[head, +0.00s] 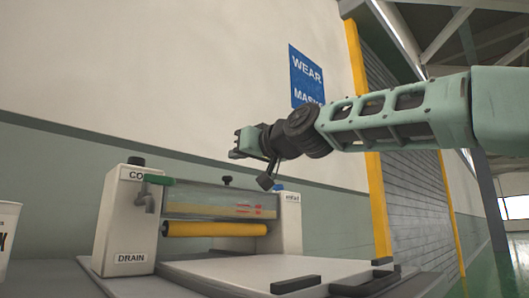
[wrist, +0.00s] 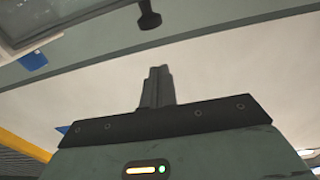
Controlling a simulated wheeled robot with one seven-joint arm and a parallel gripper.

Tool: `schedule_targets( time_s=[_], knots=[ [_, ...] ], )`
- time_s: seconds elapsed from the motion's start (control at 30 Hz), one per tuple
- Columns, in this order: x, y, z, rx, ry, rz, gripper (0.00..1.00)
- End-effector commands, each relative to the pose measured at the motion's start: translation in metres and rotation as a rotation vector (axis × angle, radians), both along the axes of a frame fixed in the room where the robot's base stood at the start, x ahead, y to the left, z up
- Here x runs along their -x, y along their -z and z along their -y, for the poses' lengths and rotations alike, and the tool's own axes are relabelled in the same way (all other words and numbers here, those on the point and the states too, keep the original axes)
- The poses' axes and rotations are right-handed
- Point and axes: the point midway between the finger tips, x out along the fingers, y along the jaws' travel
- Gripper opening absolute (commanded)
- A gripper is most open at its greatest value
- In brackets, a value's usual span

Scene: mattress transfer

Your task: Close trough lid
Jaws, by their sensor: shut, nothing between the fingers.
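A machine with two white end housings stands in the lower middle of the head view. Between them is a clear panel (head: 215,205), which looks like the trough lid, above a yellow roller (head: 215,229). A small black knob (head: 227,180) sits at its top edge; a black knob also shows at the top of the wrist view (wrist: 148,15). Whether the lid is raised or down I cannot tell. My gripper (head: 237,153) is above the machine, a little above the knob and apart from it. In the wrist view its fingers (wrist: 158,85) are together and empty.
A flat white bed (head: 250,271) with black blocks (head: 293,284) lies in front. A white cup-like container (head: 7,235) is at the left edge. A blue sign (head: 306,78) hangs on the wall behind.

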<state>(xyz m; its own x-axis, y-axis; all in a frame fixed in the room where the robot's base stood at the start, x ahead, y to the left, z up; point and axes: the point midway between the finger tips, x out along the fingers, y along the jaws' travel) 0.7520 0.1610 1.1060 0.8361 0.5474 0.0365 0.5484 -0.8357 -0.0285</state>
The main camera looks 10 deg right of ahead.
Motion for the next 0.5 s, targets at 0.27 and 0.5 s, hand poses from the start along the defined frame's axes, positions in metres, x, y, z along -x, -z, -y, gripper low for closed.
schedule_targets(
  time_s=[0.27, 0.5],
  knots=[
    [0.024, 0.02, 0.016, 0.0, 0.004, 0.005, 0.0],
    [0.05, 0.033, 0.032, 0.002, 0.004, 0.006, 0.0]
  ],
)
